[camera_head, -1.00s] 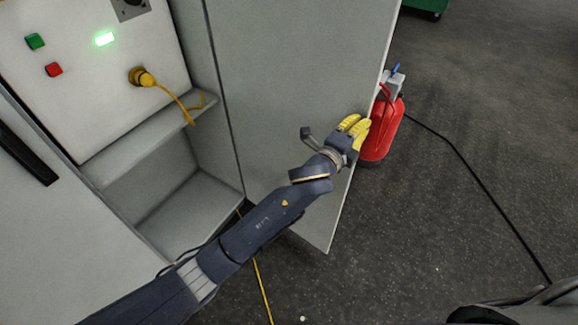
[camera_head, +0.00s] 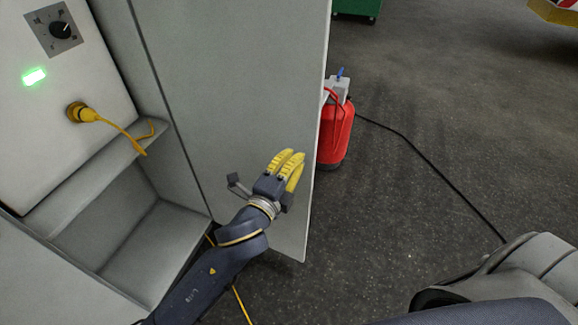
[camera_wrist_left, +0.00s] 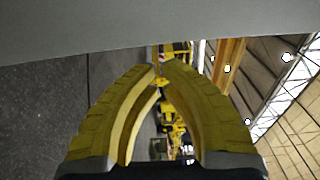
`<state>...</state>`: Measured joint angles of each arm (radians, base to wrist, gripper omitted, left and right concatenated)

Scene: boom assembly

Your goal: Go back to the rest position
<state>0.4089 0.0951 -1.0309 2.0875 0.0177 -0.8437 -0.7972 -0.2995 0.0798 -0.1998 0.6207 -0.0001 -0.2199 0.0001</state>
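My left gripper (camera_head: 294,157) is in front of the grey cabinet door (camera_head: 240,80), near its free right edge, in the head view. Its yellow fingers point up and to the right, with their tips close together. In the left wrist view my left gripper (camera_wrist_left: 161,68) has its fingertips nearly meeting, with nothing held between them. A pale grey surface fills the top left of that view. My right gripper is not in the head view.
A black cable (camera_head: 425,160) crosses the dark floor at right. A yellow plug (camera_head: 82,113) sits in the cabinet panel at left, with its yellow cord over a ledge. The floor at right is mostly clear.

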